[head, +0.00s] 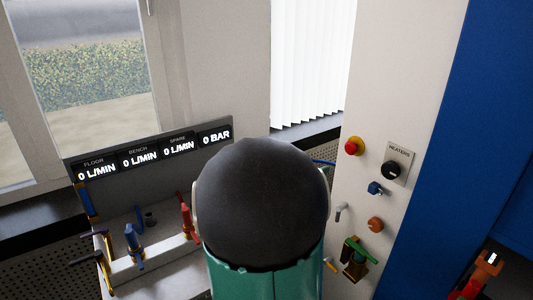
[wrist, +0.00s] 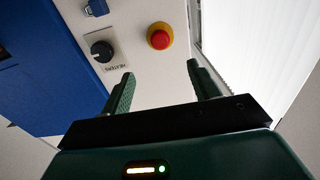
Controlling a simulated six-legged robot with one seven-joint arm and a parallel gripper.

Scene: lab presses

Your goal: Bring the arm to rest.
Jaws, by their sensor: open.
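My gripper (wrist: 158,86) shows in the wrist view with its two green fingers apart and nothing between them. Beyond the fingers is a pale panel with a red button on a yellow collar (wrist: 160,36) and a black heaters knob (wrist: 102,51). In the head view my dark, rounded arm link and a green link below it fill the middle. They hide the gripper there. The red button (head: 354,146) and the heaters knob (head: 391,170) are to the right of the arm. I cannot tell how far the fingertips are from the panel.
A panel with several lit readouts (head: 152,153) stands at left, above red and blue valve handles (head: 187,222). A green-handled valve (head: 357,252) and an orange knob (head: 375,225) sit low on the pale panel. A blue cabinet (head: 440,130) is at right. White blinds (head: 310,65) hang behind.

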